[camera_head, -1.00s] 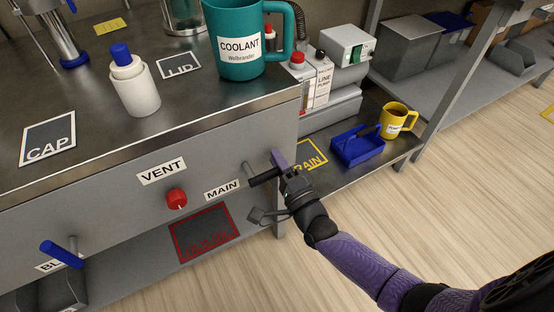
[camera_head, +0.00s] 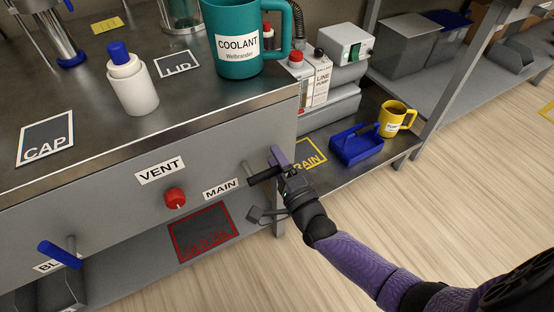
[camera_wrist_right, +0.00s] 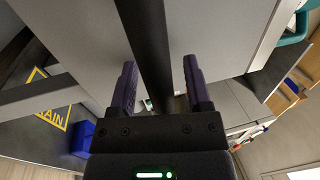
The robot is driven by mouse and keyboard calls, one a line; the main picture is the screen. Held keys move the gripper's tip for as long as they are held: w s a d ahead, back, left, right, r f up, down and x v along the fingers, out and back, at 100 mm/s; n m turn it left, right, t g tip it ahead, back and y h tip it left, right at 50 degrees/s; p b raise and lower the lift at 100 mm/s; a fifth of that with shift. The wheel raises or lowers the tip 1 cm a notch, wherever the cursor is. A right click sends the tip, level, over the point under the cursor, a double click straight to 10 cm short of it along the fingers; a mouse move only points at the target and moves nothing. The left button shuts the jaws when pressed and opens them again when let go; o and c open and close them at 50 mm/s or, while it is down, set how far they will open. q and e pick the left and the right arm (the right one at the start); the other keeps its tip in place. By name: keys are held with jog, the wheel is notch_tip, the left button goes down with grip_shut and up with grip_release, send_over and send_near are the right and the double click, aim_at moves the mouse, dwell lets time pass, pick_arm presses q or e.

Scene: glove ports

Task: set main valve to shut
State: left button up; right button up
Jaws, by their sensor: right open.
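The main valve's dark lever handle (camera_head: 262,177) sticks out from the grey bench front, right of the MAIN label (camera_head: 221,189). It lies nearly level, tilted slightly up to the right, and its stem shows behind it. My right gripper (camera_head: 281,167) is at the handle's right end. In the right wrist view the dark handle (camera_wrist_right: 146,40) runs between the two purple fingers of my right gripper (camera_wrist_right: 160,75). The fingers are apart, with a gap visible on the right side of the bar. My left gripper is not in view.
A red VENT knob (camera_head: 175,198) and a blue lever (camera_head: 61,254) sit on the same panel to the left. The teal coolant mug (camera_head: 222,52) and a white bottle (camera_head: 133,90) stand on the bench.

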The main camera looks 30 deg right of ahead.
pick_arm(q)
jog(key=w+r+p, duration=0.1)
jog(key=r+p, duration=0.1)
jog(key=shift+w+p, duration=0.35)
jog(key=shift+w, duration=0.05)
pick_arm(e)
jog(key=s+f, duration=0.2)
jog(key=s, duration=0.7)
jog(key=shift+s+d, duration=0.15)
jog(key=shift+s, duration=0.2)
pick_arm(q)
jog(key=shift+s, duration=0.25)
